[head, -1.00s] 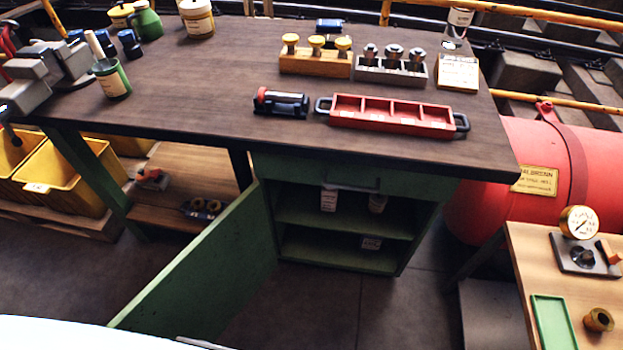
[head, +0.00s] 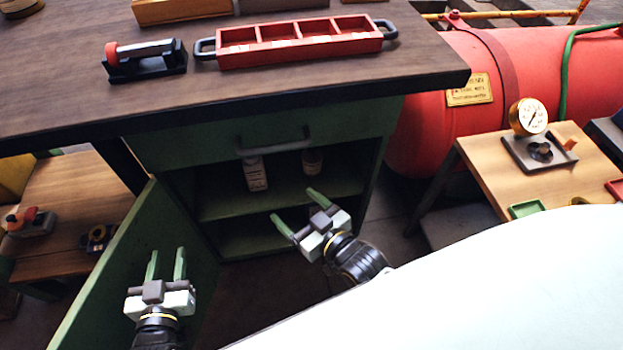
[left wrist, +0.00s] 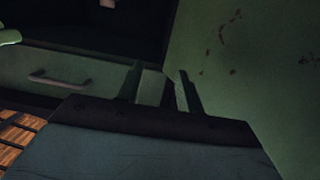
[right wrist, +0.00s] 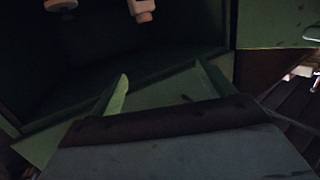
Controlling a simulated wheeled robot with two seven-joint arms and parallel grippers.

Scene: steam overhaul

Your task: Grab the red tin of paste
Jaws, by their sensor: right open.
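I cannot make out a red tin of paste in any view. In the head view a pale labelled container (head: 256,174) and a smaller, dim container (head: 312,161) stand on the upper shelf of the open green cabinet (head: 215,207). Two pale containers also show at the top of the right wrist view (right wrist: 141,8), partly cut off. My right gripper (head: 297,208) is open and empty in front of the cabinet opening, apart from the containers. My left gripper (head: 166,262) is open and appears empty, in front of the open cabinet door. The lower shelf is dark and partly hidden.
The green door (head: 85,310) stands open at the left. The workbench (head: 60,90) overhangs the cabinet and carries a red divided tray (head: 300,55). A drawer handle (head: 275,146) sticks out above the opening. A small table (head: 480,165) and a red tank (head: 425,120) are right.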

